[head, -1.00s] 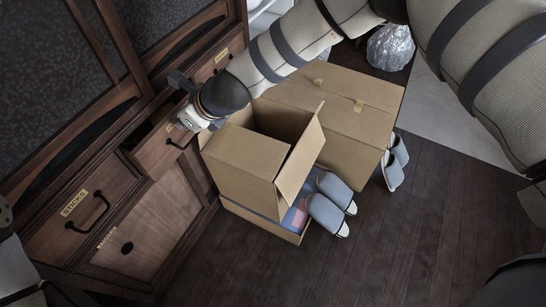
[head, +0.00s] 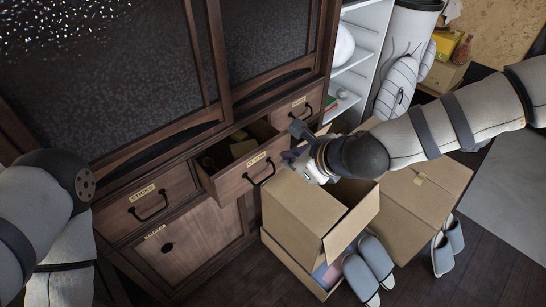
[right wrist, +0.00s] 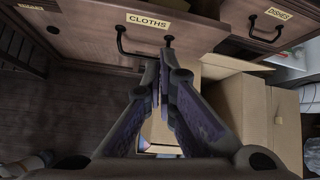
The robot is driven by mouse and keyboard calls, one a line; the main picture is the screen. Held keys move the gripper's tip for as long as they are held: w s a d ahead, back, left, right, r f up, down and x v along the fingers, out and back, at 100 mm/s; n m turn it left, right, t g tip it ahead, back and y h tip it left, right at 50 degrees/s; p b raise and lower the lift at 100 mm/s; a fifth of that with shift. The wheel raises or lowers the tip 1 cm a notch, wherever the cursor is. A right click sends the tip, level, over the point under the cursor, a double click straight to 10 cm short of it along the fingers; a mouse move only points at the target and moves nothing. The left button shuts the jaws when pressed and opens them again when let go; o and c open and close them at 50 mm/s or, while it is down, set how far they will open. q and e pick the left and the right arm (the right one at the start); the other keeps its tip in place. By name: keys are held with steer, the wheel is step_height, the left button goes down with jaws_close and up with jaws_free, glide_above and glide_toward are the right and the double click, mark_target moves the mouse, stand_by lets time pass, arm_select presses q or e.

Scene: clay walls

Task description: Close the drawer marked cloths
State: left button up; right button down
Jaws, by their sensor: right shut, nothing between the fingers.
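The drawer marked cloths (head: 232,183) stands pulled out of the dark wooden cabinet, and its open top shows some contents inside. Its front, with a CLOTHS label and black handle, also fills the top of the right wrist view (right wrist: 85,30). My right gripper (head: 289,157) is shut and empty, just off the right part of the drawer front. In the right wrist view its fingertips (right wrist: 163,54) are together near the right end of the handle; I cannot tell whether they touch. Only my left arm shows at the left of the head view, not its gripper.
The sticks drawer (head: 150,203) at left and the dishes drawer (head: 296,108) at right look shut. An open cardboard box (head: 300,212) stands close below my right gripper, with a larger box (head: 425,195) beside it. Grey slippers (head: 368,268) lie on the floor.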

mark_target(248, 171)
step_height(248, 171, down, 10)
steer(key=s+d+n+t+b, duration=0.2)
steer(key=n+t+b, duration=0.15)
steer(key=n, duration=0.45)
steer(key=s+a+r+n+t+y+b, duration=0.3)
steer(key=s+a+r+n+y+b, duration=0.15)
steer(key=s+n+y, duration=0.3)
arm_select(q)
steer(key=s+f+g, duration=0.2)
steer(key=s+f, duration=0.3)
steer(key=f, duration=0.3)
steer(key=shift+s+f, duration=0.4)
arm_select(e)
steer(key=shift+h, duration=0.65)
steer(key=x, duration=0.9)
steer(key=d+r+x, duration=0.1)
steer(key=x, duration=0.3)
steer(key=shift+w+a, duration=0.1)
steer(key=shift+w, duration=0.5)
